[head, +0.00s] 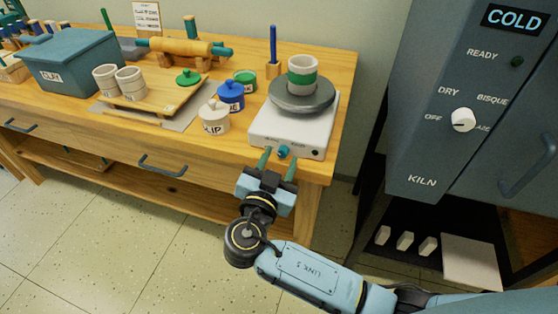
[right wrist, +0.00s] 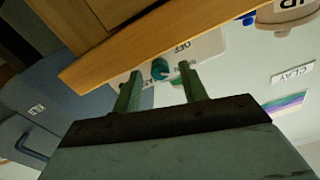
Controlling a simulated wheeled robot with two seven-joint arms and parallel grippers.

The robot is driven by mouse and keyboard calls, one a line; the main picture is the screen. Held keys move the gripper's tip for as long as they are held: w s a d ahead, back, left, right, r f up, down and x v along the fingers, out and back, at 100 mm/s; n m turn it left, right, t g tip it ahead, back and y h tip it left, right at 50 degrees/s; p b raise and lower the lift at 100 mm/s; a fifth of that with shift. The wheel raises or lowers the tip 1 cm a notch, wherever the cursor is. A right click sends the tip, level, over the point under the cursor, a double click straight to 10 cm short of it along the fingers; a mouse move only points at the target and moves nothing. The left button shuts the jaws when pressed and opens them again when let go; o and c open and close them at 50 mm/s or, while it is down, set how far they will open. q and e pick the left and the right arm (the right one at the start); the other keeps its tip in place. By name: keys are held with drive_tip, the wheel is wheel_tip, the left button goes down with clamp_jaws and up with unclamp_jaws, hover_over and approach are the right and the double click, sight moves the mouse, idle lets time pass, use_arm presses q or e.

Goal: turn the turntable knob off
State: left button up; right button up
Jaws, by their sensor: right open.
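The turntable (head: 262,132) is a white box with a dark grey round wheel (head: 321,99) on top, near the right end of the wooden bench. Its small teal knob (head: 283,152) is on the front face; it also shows in the right wrist view (right wrist: 160,69). A white cup with a green band (head: 302,76) stands on the wheel. My right gripper (head: 277,160) is open, its two green fingers on either side of the knob in the picture. Whether they touch the knob I cannot tell. My left gripper is not in view.
A blue lidded jar (head: 231,96) and a white SLIP jar (head: 214,118) stand left of the turntable. The wooden bench's front edge (head: 212,153) is just below the knob. A grey kiln (head: 425,150) stands to the right, with a floor gap between.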

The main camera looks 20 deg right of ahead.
drive_tip(key=shift+w+d, duration=0.1)
drive_tip(key=shift+c, duration=0.4)
clamp_jaws()
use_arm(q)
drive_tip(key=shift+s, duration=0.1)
use_arm(e)
drive_tip(key=shift+n, duration=0.7)
drive_tip(key=shift+n+p, duration=0.3)
drive_tip(key=shift+n, duration=1.6)
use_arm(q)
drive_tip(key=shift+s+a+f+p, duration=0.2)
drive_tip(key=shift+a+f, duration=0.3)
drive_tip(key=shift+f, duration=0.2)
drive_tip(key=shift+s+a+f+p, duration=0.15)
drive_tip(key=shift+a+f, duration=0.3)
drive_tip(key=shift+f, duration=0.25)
use_arm(e)
drive_tip(key=shift+n, duration=0.5)
